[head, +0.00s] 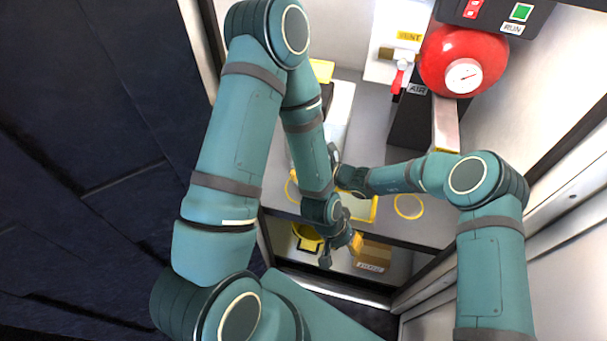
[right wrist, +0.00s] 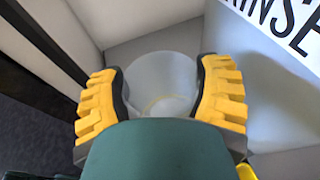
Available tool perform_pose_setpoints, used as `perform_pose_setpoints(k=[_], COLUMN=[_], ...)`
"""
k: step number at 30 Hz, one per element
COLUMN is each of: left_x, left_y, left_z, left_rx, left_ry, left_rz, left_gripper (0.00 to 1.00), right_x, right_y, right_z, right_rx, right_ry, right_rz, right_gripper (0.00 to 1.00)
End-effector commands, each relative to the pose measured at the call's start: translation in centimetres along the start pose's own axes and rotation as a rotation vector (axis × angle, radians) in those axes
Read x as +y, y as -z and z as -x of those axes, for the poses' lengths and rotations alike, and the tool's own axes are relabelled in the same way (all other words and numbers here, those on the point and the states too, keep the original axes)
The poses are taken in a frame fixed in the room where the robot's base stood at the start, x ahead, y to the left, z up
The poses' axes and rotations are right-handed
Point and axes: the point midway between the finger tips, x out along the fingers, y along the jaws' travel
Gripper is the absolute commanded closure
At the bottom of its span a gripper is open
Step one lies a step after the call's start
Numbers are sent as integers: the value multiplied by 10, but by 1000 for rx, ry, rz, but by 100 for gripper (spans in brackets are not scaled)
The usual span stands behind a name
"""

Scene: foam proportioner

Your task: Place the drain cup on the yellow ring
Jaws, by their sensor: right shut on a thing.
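The drain cup (right wrist: 162,75) is a translucent whitish cup between the yellow-padded fingers of my right gripper (right wrist: 162,92) in the right wrist view. That gripper is shut on it. A faint yellow curve shows through the cup; I cannot tell whether the cup touches the surface below. In the head view my right gripper (head: 338,160) is partly behind my left arm, and the cup is hidden. One yellow ring (head: 409,217) lies on the grey counter; another yellow curve (head: 290,190) shows left of my left forearm. My left gripper (head: 341,254) is open and empty at the counter's front edge.
A lower shelf holds a yellow container (head: 307,232) and a cardboard box (head: 371,255). A red tank (head: 464,60) with a gauge and a red-handled valve (head: 399,75) stand at the back. A RINSE label (right wrist: 285,22) is close by the cup. My left arm crosses the counter.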

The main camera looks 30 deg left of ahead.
Motion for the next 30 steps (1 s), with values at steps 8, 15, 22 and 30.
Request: perform_pose_setpoints(k=[8,15,22,30], left_x=[-2,-4,-4,-5], left_y=[1,1,1,2], left_z=[-6,-9,-12,-12], left_rx=[3,5,6,7], left_ry=[0,0,0,0], left_rz=[0,-1,-1,-1], left_gripper=[66,66,66,66], right_x=[0,0,0,0], right_y=[25,40,42,43], right_z=[-7,-11,-12,-12], right_rx=[0,-2,-2,-1], right_ry=[0,0,0,0], right_rz=[0,2,1,1], right_gripper=[68,68,68,0])
